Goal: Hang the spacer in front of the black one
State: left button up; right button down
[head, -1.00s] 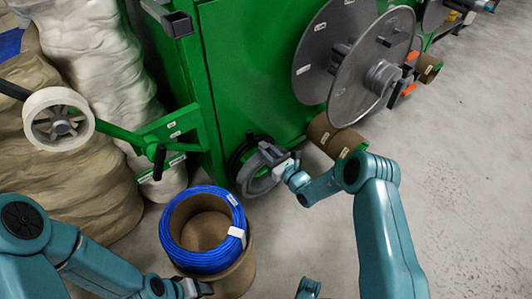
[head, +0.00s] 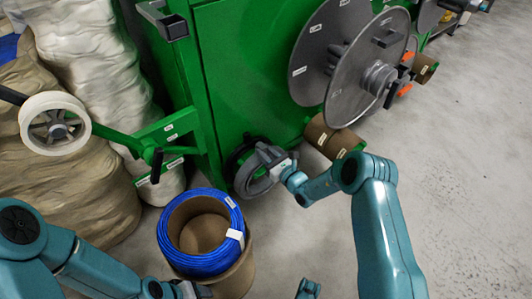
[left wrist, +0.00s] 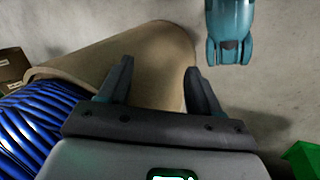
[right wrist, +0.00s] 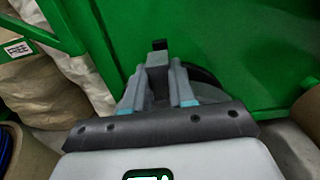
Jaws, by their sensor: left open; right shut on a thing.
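A grey ring-shaped spacer (head: 248,181) is at the lower front of the green machine. My right gripper (head: 281,163) is shut on its upper right part. In the right wrist view the grey spacer (right wrist: 158,80) sits between the fingers. A black spacer (head: 236,154) is right behind the grey one, mostly hidden by it; its dark edge also shows in the right wrist view (right wrist: 205,83). I cannot tell whether the two touch or whether the grey one rests on a support. My left gripper (left wrist: 155,85) is open and empty beside the cardboard tube.
A blue cable coil (head: 175,241) sits around a cardboard tube (head: 238,278) at front centre. A grey reel (head: 350,90) and a cardboard roll (head: 325,135) are to the right on the machine (head: 250,70). A white tape roll (head: 36,128) is at left. The floor at right is clear.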

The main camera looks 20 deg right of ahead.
aim_at(262, 146)
jog(key=shift+b+x, duration=0.7)
jog(key=shift+x, duration=0.35)
dwell(0.7)
jog(key=shift+f+b, duration=0.45)
dwell(0.7)
jog(key=shift+c, duration=0.4)
grip_release()
dwell(0.6)
jog(key=shift+r+p, duration=1.95)
jog(key=shift+r, duration=0.55)
jog(key=shift+p+v, duration=0.65)
jog(key=shift+v, duration=0.4)
